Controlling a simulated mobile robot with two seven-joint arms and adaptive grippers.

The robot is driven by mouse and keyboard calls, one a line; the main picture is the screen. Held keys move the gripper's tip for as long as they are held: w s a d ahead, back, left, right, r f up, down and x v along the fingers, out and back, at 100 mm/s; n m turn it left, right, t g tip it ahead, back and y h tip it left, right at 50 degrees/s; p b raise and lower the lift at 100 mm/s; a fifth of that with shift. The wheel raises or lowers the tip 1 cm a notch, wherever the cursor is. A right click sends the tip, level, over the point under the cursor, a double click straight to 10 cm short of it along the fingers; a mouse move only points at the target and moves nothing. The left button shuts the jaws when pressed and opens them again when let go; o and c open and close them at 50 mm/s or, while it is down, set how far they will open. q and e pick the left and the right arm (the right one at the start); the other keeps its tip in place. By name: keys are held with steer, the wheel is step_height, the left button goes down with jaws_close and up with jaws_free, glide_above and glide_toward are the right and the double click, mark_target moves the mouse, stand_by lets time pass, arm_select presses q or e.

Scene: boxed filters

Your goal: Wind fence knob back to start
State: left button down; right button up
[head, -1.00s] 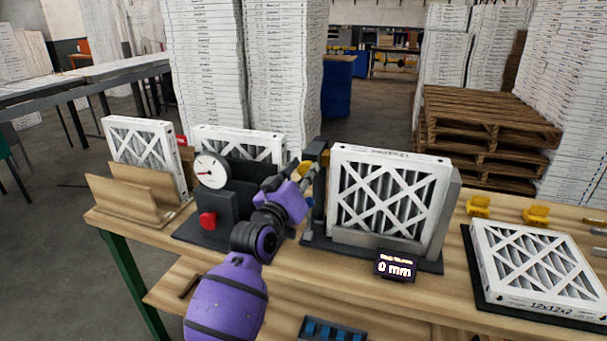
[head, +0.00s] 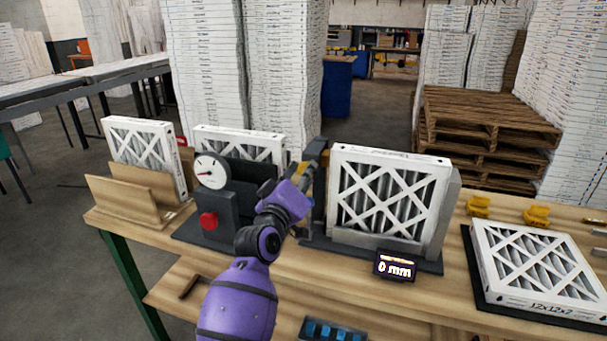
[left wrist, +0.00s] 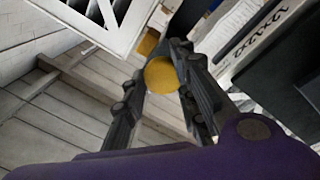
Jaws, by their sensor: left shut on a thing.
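The yellow fence knob (left wrist: 161,74) sits between the two dark fingers of my left gripper (left wrist: 163,84) in the left wrist view. The fingers are shut on it. In the head view my left gripper (head: 298,175) is at the left side of the dark fence fixture (head: 318,190), and the knob is mostly hidden there. A white-framed filter (head: 388,195) stands upright in the fixture. The small display (head: 395,267) in front reads 0 mm. My right gripper is not in view.
A dial gauge (head: 210,171) on a dark stand with a red button (head: 208,220) is left of my arm. A filter (head: 535,265) lies on a black mat at right. Yellow pieces (head: 537,215) lie behind it. A wooden rack (head: 128,205) holds a filter at far left.

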arm_select(q)
steer(key=shift+s+d, duration=0.1)
steer(key=shift+d, duration=0.15)
steer(key=c, duration=1.5)
jaws_free()
steer(key=shift+c, duration=0.2)
steer(key=v, duration=1.2)
steer(key=shift+a, duration=0.1)
